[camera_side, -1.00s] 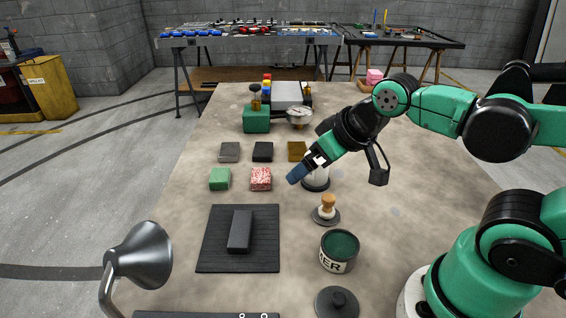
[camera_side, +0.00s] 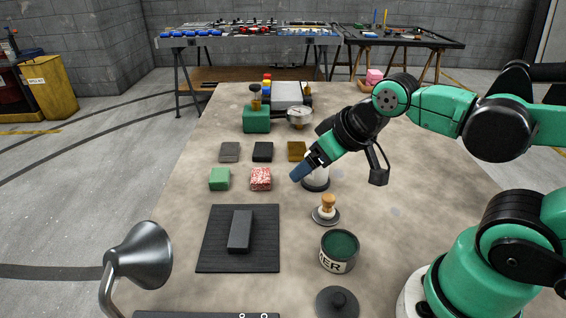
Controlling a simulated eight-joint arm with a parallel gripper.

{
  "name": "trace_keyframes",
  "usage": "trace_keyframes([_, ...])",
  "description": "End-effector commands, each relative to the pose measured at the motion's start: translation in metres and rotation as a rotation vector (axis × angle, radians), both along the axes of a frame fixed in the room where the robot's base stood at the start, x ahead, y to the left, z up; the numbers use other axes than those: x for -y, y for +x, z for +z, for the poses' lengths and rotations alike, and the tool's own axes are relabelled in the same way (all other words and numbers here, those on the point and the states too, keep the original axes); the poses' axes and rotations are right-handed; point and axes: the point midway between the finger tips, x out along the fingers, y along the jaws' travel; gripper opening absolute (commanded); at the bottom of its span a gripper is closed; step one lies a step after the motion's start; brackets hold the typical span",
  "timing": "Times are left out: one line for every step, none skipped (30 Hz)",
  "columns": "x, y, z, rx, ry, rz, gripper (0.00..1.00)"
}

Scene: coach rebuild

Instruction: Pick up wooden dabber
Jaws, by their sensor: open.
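The wooden dabber (camera_side: 327,204) stands upright on a small dark round dish (camera_side: 326,220), right of the middle of the table. It has a light wooden handle and a pale base. My gripper (camera_side: 297,176) is above the table, up and to the left of the dabber and apart from it. Its blue fingers point down and to the left. It is open, and no object shows between the fingers.
An open tin of dark green contents (camera_side: 339,252) and a black lid (camera_side: 337,302) stand in front of the dabber. A black mat with a block (camera_side: 213,250) lies left. Several small blocks (camera_side: 260,179) sit further back.

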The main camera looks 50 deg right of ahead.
Motion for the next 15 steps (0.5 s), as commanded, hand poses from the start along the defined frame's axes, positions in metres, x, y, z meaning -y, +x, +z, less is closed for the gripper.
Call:
trace_keyframes([0.0, 0.0, 0.0, 0.0, 0.0, 0.0, 0.71])
trace_keyframes([0.0, 0.0, 0.0, 0.0, 0.0, 0.0, 0.71])
trace_keyframes([0.0, 0.0, 0.0, 0.0, 0.0, 0.0, 0.71])
trace_keyframes([0.0, 0.0, 0.0, 0.0, 0.0, 0.0, 0.71])
trace_keyframes([0.0, 0.0, 0.0, 0.0, 0.0, 0.0, 0.71])
trace_keyframes([0.0, 0.0, 0.0, 0.0, 0.0, 0.0, 0.71])
trace_keyframes([0.0, 0.0, 0.0, 0.0, 0.0, 0.0, 0.71])
trace_keyframes([0.0, 0.0, 0.0, 0.0, 0.0, 0.0, 0.71])
trace_keyframes([0.0, 0.0, 0.0, -0.003, -0.002, 0.001, 0.71])
trace_keyframes([0.001, 0.0, 0.0, -0.009, -0.005, 0.004, 0.71])
trace_keyframes([0.002, 0.001, -0.001, -0.019, -0.01, 0.007, 0.71])
trace_keyframes([0.004, 0.001, -0.003, -0.04, -0.02, 0.016, 0.71])
trace_keyframes([0.006, 0.002, -0.004, -0.061, -0.031, 0.027, 0.71])
trace_keyframes([0.008, 0.003, -0.006, -0.088, -0.044, 0.039, 0.71])
trace_keyframes([0.012, 0.004, -0.009, -0.13, -0.062, 0.059, 0.71])
